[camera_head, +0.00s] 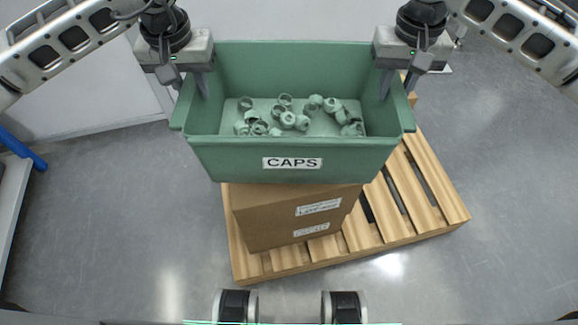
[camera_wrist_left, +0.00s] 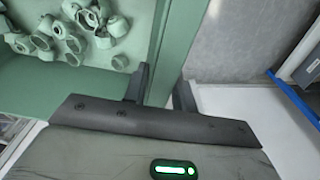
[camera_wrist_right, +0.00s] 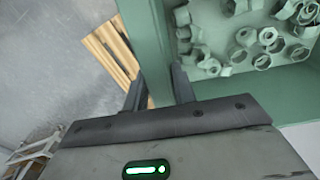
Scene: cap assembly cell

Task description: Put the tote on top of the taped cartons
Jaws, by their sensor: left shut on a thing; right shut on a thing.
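The green tote (camera_head: 240,160) labelled CAPS holds several green caps (camera_head: 287,118). It shows at or above the brown taped cartons (camera_head: 262,220), hiding their top; I cannot tell whether it touches them. My left gripper (camera_head: 198,88) is shut on the tote's left wall, and the wall runs between its fingers in the left wrist view (camera_wrist_left: 160,85). My right gripper (camera_head: 388,88) is shut on the tote's right wall, also seen in the right wrist view (camera_wrist_right: 158,88). The tote looks about level.
The cartons stand on a wooden pallet (camera_head: 445,195), whose right slats are bare. A blue bar (camera_head: 22,150) and a pale bench edge (camera_head: 12,215) are at the far left. Grey floor (camera_head: 120,220) is free on both sides.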

